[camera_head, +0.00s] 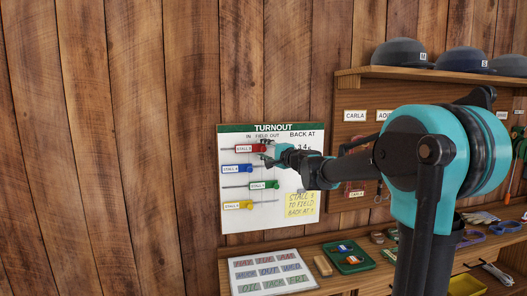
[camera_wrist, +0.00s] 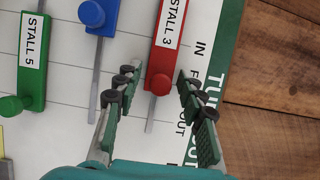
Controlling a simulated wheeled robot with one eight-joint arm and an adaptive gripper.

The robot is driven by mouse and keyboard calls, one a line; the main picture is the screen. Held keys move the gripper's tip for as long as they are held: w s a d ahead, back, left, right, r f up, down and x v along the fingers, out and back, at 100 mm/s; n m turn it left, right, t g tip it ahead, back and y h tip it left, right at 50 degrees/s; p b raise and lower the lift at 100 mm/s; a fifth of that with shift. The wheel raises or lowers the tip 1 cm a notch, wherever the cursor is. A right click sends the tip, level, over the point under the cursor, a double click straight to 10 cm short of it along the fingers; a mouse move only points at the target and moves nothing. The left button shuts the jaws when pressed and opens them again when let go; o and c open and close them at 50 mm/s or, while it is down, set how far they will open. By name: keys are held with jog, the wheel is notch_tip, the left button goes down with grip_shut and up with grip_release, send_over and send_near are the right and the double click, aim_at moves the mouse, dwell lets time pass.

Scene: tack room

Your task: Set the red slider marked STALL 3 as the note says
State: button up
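The red slider marked STALL 3 (camera_head: 246,148) sits on the top rail of the white TURNOUT board (camera_head: 228,220). In the wrist view, the red slider (camera_wrist: 171,25) has a round red knob (camera_wrist: 158,84) at its lower end, near the FIELD lettering. My gripper (camera_wrist: 154,75) is open, with one finger on each side of the knob; gaps show beside it. In the head view my gripper (camera_head: 272,155) is at the board and partly covers the knob area. The yellow note (camera_head: 300,206) reads STALL, TO FIELD, BACK AT; its digits are too small to be sure.
Below are the blue slider (camera_head: 238,169), green slider (camera_head: 262,185) and yellow slider (camera_head: 240,205); the blue knob (camera_wrist: 92,14) is left of my fingers. A shelf (camera_head: 345,72) with caps is upper right. A bench below holds a day-label board (camera_head: 240,262) and green tray (camera_head: 350,262).

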jog(key=v, duration=1.2)
jog(key=s+d+f+n+g+h, duration=0.1)
jog(key=s+f+n+g, duration=0.15)
jog(key=s+f, duration=0.4)
jog(key=s+d+f+n+g+h, duration=0.1)
jog(key=s+f+n+g+h, duration=0.2)
jog(key=f, duration=0.7)
jog(key=s+d+f+n+g, duration=0.1)
jog(key=s+f+n, duration=0.1)
jog(key=s+f, duration=0.55)
jog(key=s+d+f+n+g+h, duration=0.2)
jog(key=s+d+f+h, duration=0.5)
jog(key=s+d+f, duration=0.6)
notch_tip(320, 180, down, 4)
jog(key=shift+s+d+n+g, duration=0.25)
jog(key=shift+s+n+g, duration=0.1)
jog(key=shift+s+g, duration=0.3)
jog(key=shift+o, duration=0.3)
jog(key=shift+w, duration=0.1)
